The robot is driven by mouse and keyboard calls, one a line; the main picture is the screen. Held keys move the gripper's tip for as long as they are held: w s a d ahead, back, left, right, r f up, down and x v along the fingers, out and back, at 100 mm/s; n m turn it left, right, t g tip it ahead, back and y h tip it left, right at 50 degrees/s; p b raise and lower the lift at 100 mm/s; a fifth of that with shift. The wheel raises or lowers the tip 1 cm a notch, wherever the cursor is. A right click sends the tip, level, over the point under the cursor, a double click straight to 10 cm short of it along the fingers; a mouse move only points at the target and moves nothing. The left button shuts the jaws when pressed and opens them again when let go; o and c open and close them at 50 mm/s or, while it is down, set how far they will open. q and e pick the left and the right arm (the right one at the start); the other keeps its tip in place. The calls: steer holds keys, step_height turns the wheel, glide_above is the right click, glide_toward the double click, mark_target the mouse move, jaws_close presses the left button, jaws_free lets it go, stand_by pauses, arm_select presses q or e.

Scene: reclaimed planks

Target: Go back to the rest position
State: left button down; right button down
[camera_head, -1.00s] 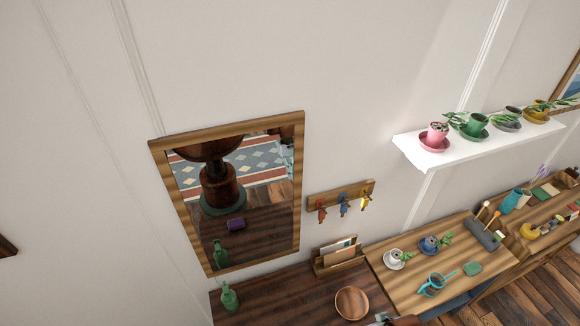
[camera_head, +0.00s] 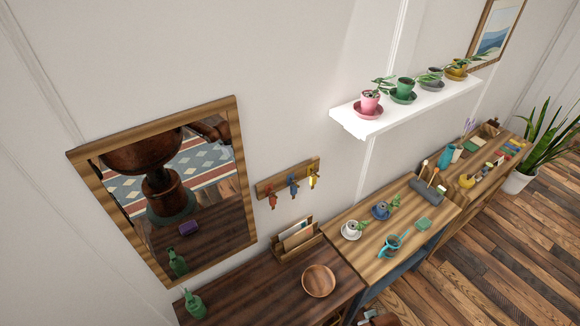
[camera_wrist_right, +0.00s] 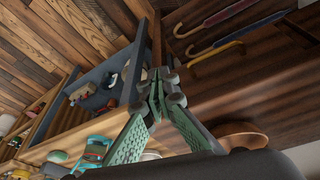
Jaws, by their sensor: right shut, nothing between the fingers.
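My right gripper (camera_wrist_right: 160,95) shows in the wrist view, its two green fingers drawn together at the tips with nothing between them. It hangs in front of the dark wooden table, with the wooden bowl (camera_wrist_right: 243,130) to its right in that view. A small part that looks like my right arm shows at the bottom edge of the head view; its fingers cannot be made out there. My left gripper is not in view.
The dark table (camera_head: 262,290) bears a green bottle (camera_head: 193,304), a letter holder (camera_head: 299,240) and a bowl (camera_head: 318,281). Beside it, a lighter table holds cups and a watering can (camera_head: 393,245). A mirror (camera_head: 245,185) and white shelf (camera_head: 385,121) are on the wall. Floor is open at right.

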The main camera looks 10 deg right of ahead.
step_height(320, 180, down, 17)
steer(key=s+b, duration=0.2)
steer(key=b, duration=0.1)
steer(key=s+f+b, duration=0.2)
steer(key=s+f, duration=0.5)
steer(key=f, duration=0.3)
steer(key=s+f+g+b, duration=0.1)
steer(key=s+f+b, duration=0.2)
steer(key=s+f, duration=0.4)
steer(key=s+a+f+n+g+b, duration=0.1)
steer(key=s+f+b, duration=0.2)
steer(key=s+f, duration=0.4)
step_height(320, 180, down, 7)
steer(key=shift+f+y, duration=0.1)
steer(key=shift+y, duration=0.2)
steer(key=shift+s, duration=0.1)
